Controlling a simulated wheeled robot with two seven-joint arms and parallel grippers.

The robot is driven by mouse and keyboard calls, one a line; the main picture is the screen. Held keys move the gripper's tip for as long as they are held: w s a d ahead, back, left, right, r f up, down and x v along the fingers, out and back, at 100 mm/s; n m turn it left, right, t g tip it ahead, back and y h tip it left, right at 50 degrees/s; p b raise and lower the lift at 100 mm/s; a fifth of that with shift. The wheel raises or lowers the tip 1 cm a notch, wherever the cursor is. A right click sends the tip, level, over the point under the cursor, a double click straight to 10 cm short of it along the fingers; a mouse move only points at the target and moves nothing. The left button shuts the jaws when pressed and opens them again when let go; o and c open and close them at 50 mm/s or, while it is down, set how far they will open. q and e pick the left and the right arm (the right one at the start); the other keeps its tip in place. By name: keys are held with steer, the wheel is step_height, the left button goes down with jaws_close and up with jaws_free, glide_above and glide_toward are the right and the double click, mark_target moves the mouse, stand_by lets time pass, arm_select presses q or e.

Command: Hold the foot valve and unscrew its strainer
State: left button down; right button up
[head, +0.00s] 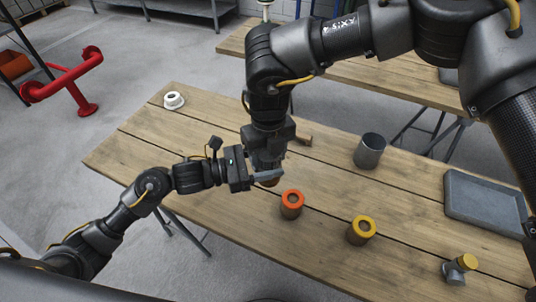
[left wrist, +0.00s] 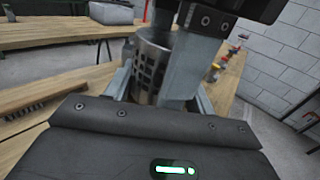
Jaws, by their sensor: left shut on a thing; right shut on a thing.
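The foot valve (head: 270,182) stands on the wooden table, mostly hidden between my two grippers; a brownish part of it shows below the left fingers. Its strainer (left wrist: 151,66), a grey metal cylinder with rows of holes, shows upright in the left wrist view. My left gripper (head: 264,175) comes in level from the left and is shut on the foot valve low down. My right gripper (head: 267,152) points down from above and is shut on the strainer; its finger covers the strainer's right side in the left wrist view. Thread and contact points are hidden.
An orange-ringed cylinder (head: 291,204) and a yellow-ringed cylinder (head: 361,230) stand close on the right. A grey metal cup (head: 369,151), a grey tray (head: 480,190) and a yellow-capped fitting (head: 459,269) are further right. A white ring (head: 174,100) lies far left. The left tabletop is mostly clear.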

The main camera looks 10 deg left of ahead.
steer(key=shift+d+n, duration=0.15)
steer(key=shift+n, duration=0.95)
steer(key=o, duration=1.1)
steer(key=shift+r, duration=0.1)
